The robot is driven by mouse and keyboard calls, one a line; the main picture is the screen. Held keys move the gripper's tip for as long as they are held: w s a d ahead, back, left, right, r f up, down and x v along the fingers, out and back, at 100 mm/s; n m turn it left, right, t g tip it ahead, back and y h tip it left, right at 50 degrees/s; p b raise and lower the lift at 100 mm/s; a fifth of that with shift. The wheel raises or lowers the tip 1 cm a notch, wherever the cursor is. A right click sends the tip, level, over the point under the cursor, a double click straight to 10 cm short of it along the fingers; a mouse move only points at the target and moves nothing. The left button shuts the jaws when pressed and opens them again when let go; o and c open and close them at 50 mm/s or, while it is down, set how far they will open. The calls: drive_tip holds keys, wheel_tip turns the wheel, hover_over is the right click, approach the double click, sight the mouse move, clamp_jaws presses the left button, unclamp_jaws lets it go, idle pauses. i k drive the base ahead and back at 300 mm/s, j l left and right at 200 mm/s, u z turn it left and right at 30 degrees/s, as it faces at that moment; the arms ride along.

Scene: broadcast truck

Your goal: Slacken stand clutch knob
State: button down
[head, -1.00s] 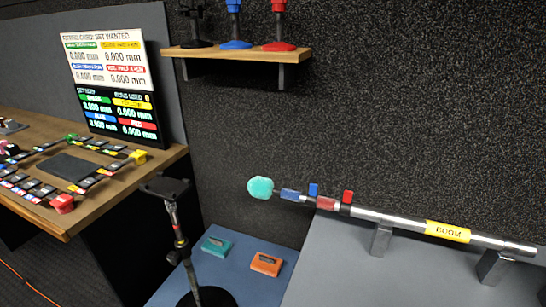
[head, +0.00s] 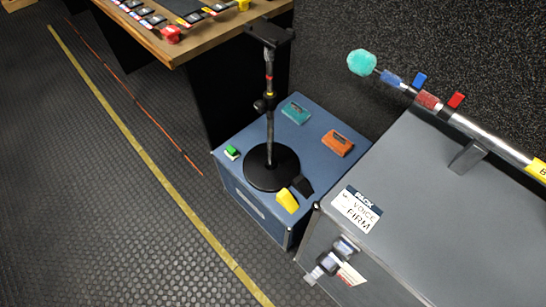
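A black stand (head: 268,103) stands upright on a blue-grey case in the head view, with a round black base (head: 271,168) and a flat black top plate (head: 269,31). A dark clutch knob (head: 261,105) sticks out to the left of the pole, about halfway up. My gripper is not in view.
The blue-grey case (head: 255,212) also holds teal, orange, yellow, black and green blocks around the stand. A larger grey case (head: 430,210) with a boom pole (head: 490,140) is at the right. A wooden desk (head: 215,37) edges close behind the stand. The floor at left is clear.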

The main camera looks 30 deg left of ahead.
sight(260, 106)
drive_tip(key=j+u, duration=0.75)
drive_tip(key=i+j, duration=0.05)
